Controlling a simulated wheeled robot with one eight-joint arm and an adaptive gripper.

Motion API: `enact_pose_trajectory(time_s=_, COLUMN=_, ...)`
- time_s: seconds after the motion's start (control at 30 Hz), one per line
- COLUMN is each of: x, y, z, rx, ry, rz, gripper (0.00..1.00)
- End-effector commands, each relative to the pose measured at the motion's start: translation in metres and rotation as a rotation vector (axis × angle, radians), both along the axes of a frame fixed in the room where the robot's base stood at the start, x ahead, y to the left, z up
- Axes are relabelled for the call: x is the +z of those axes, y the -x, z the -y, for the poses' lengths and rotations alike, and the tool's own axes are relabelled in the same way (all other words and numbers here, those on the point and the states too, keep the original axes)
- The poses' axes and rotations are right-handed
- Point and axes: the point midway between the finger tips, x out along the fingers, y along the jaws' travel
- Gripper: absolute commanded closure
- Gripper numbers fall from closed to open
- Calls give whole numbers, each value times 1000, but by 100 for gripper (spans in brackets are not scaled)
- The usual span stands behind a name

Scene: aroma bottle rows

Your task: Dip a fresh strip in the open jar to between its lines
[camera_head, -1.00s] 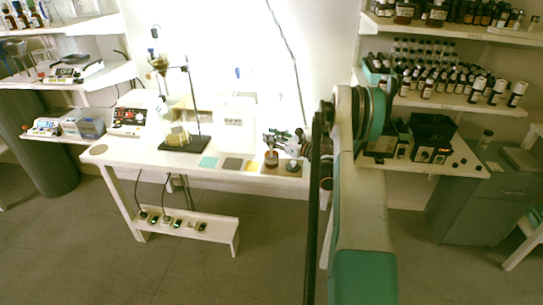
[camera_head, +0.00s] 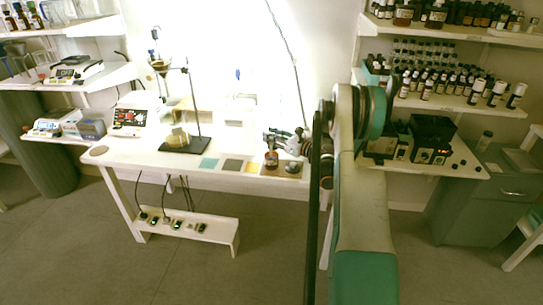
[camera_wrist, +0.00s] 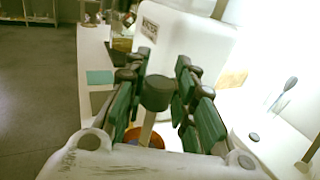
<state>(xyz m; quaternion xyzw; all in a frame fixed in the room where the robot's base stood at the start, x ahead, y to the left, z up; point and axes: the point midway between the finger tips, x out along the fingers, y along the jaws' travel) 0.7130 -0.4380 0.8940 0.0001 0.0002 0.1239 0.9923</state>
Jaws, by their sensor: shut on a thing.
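My gripper (camera_wrist: 163,78) is shut on a dark cylindrical grip (camera_wrist: 157,93) between its green fingers. A narrow pale strip (camera_wrist: 147,128) hangs below this grip. The orange-brown jar (camera_wrist: 140,138) shows low in the wrist view, behind the strip and partly hidden by my gripper. The strip's lower end and its lines cannot be made out, so its depth in the jar cannot be told. In the head view the small brown jar (camera_head: 271,163) stands on a brown mat (camera_head: 270,172), with my gripper (camera_head: 277,137) just above it. A dark lid (camera_head: 292,167) lies to the jar's right.
Teal (camera_head: 208,163), dark grey (camera_head: 232,165) and yellow (camera_head: 252,168) squares lie left of the mat on the white table (camera_head: 130,155). A stand with glassware (camera_head: 187,140) is farther left. A large white container (camera_wrist: 180,48) stands close beyond my fingers.

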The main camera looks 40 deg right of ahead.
Motion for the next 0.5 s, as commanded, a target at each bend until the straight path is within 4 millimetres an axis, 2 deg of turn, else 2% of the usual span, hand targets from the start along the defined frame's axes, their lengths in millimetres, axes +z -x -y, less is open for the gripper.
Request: enact_pose_trajectory(time_s=0.5, x=30, y=0, z=0, rx=0, ry=0, rz=0, gripper=91)
